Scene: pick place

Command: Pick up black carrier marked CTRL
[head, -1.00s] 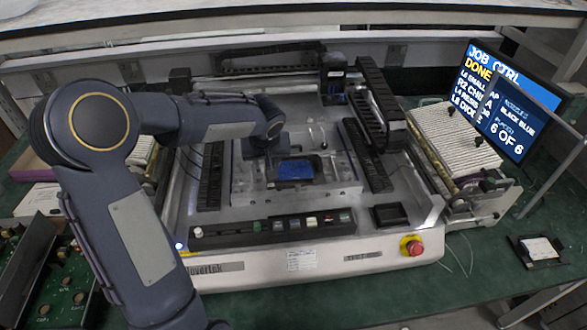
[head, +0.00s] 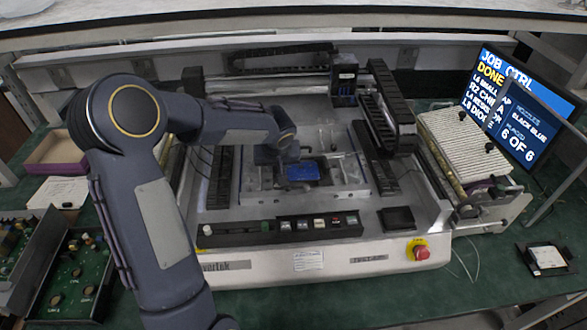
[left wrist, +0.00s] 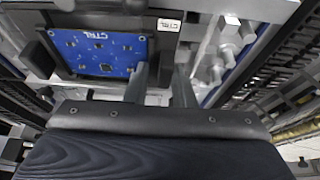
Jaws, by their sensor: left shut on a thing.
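The black carrier (left wrist: 166,42), with a white CTRL label, holds a blue board also printed CTRL (left wrist: 100,52) in the left wrist view. In the head view the blue board (head: 303,172) shows in the middle of the machine bed; the carrier's dark edge is hard to make out. My left gripper (left wrist: 160,74) is shut on the black carrier's edge beside the board. In the head view my left gripper (head: 275,157) is at the board's upper left, partly hidden by my arm. I cannot tell whether the carrier touches the bed. My right gripper is not in view.
The machine (head: 330,255) has a button strip and a red stop button (head: 418,251) in front. Rails flank the bed. A feeder bank (head: 465,145) and a screen (head: 515,105) stand right. A green-board tray (head: 70,275) is front left. A small black holder (head: 545,258) lies right.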

